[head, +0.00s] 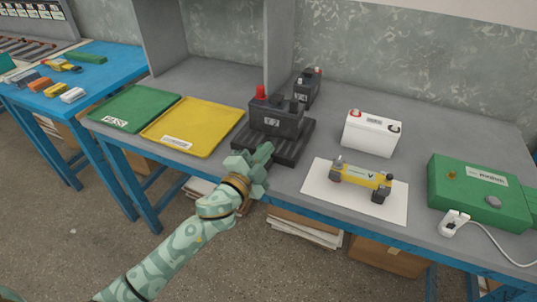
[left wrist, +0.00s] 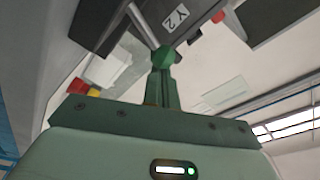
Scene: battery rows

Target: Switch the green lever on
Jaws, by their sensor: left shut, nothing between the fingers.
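I cannot make out a green lever in either view. The nearest green thing with controls is a green box (head: 478,192) at the right of the grey bench, with a gold knob and a grey knob on top. My left gripper (head: 262,155) is shut and empty at the bench's front edge, in front of the dark battery (head: 276,118) with a red terminal. In the left wrist view the shut fingers (left wrist: 164,62) point toward the dark battery's labelled face (left wrist: 175,18). Whether they touch it is unclear. My right gripper is in neither view.
A green tray (head: 112,117) and a yellow tray (head: 222,137) lie left of the battery. A white battery (head: 371,133), a yellow device (head: 358,176) on a white sheet (head: 313,185) and a white plug (head: 451,222) with cable stand to the right. A blue table (head: 115,58) is far left.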

